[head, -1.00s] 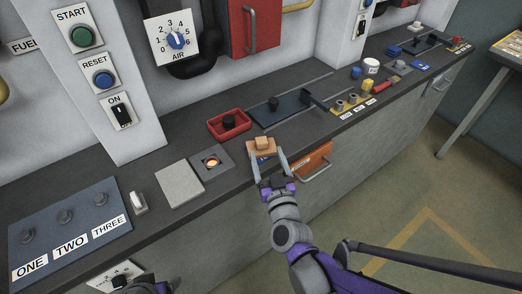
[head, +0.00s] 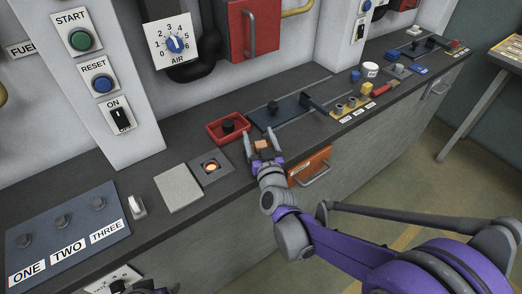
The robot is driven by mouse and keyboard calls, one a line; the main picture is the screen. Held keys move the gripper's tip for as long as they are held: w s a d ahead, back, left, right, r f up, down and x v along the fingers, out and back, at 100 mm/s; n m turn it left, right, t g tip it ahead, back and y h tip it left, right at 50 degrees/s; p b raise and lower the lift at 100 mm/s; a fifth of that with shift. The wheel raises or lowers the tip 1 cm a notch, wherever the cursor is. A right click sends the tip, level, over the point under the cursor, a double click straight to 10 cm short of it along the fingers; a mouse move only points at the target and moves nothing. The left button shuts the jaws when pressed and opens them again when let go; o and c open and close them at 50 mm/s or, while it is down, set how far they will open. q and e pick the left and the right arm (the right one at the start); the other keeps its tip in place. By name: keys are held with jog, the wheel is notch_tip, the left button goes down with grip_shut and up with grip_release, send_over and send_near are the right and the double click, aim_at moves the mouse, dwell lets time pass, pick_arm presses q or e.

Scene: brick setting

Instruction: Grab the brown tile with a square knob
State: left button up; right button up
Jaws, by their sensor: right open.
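The brown tile with its square knob (head: 261,146) is on the dark counter, just in front of the red tray. My right gripper (head: 263,139) is over it, with its fingers spread and pointing away toward the back of the counter. The gripper body hides most of the tile, so I cannot tell whether the fingers touch it. Part of my left arm (head: 150,288) shows at the bottom edge; its fingers are not visible.
A red tray (head: 212,133) with a black knob stands just behind the tile. A dark blue slide plate (head: 290,119) lies right of it. A lit square unit (head: 225,172) and a grey plate (head: 167,185) lie left. An orange drawer (head: 320,158) is below the counter edge.

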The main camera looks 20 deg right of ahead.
grip_shut()
dwell(0.3)
